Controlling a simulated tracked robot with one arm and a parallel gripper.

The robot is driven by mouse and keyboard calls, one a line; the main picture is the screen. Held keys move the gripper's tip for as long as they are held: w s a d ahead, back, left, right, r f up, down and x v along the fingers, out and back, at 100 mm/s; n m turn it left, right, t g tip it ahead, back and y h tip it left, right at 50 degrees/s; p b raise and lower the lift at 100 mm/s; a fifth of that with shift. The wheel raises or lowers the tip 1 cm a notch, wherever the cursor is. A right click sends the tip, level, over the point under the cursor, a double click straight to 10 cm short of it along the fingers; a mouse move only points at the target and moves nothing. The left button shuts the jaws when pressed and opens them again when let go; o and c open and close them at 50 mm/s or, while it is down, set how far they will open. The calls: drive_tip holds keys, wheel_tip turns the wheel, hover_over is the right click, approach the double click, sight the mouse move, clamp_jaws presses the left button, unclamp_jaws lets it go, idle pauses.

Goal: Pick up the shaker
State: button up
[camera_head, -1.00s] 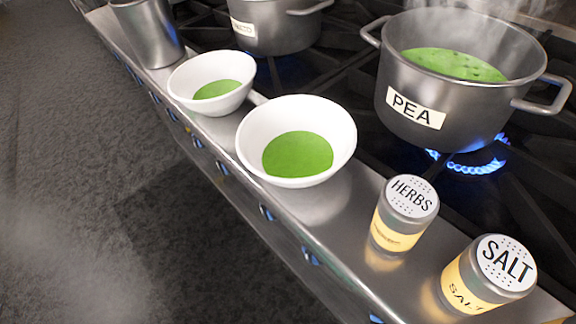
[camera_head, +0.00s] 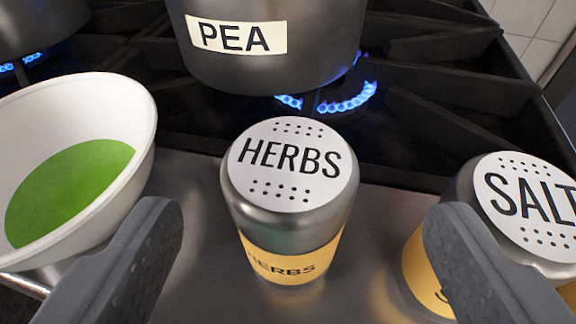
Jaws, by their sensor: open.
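The herbs shaker (camera_head: 290,215) stands upright on the steel ledge in the middle of the view, with a white perforated lid and a yellow HERBS label. The salt shaker (camera_head: 515,205) stands to its right, partly hidden behind my right finger. My gripper (camera_head: 300,245) is open, with one finger to the left and one to the right of the herbs shaker. I see clear space between each finger and the herbs shaker in the picture. The right finger overlaps the salt shaker; I cannot tell whether they touch.
A white bowl (camera_head: 135,110) of green soup is at the left, close to my left finger. Behind the herbs shaker stands the PEA pot (camera_head: 275,75) over a lit blue burner (camera_head: 345,98). The steel ledge (camera_head: 190,215) shows bare between the bowl and the herbs shaker.

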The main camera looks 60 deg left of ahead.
sight(294, 125)
drive_tip(key=shift+x, duration=3.7)
drive_tip(key=shift+s, duration=0.2)
drive_tip(key=shift+c, duration=0.3)
drive_tip(key=c, duration=1.1)
drive_tip(key=shift+r, duration=0.1)
drive_tip(key=shift+r, duration=1.65)
drive_tip(key=s+d+r, duration=0.1)
drive_tip(key=s+d, duration=0.7)
drive_tip(key=s, duration=0.4)
drive_tip(key=shift+s+d+r+p, duration=0.2)
drive_tip(key=shift+r+p, duration=0.65)
drive_tip(key=shift+r, duration=0.1)
drive_tip(key=shift+s+d+r+p, duration=0.2)
drive_tip(key=shift+r+p, duration=0.6)
drive_tip(key=shift+r, duration=0.1)
drive_tip(key=shift+s+d+r+p, duration=0.2)
drive_tip(key=shift+r+p, duration=0.65)
drive_tip(key=shift+r, duration=0.1)
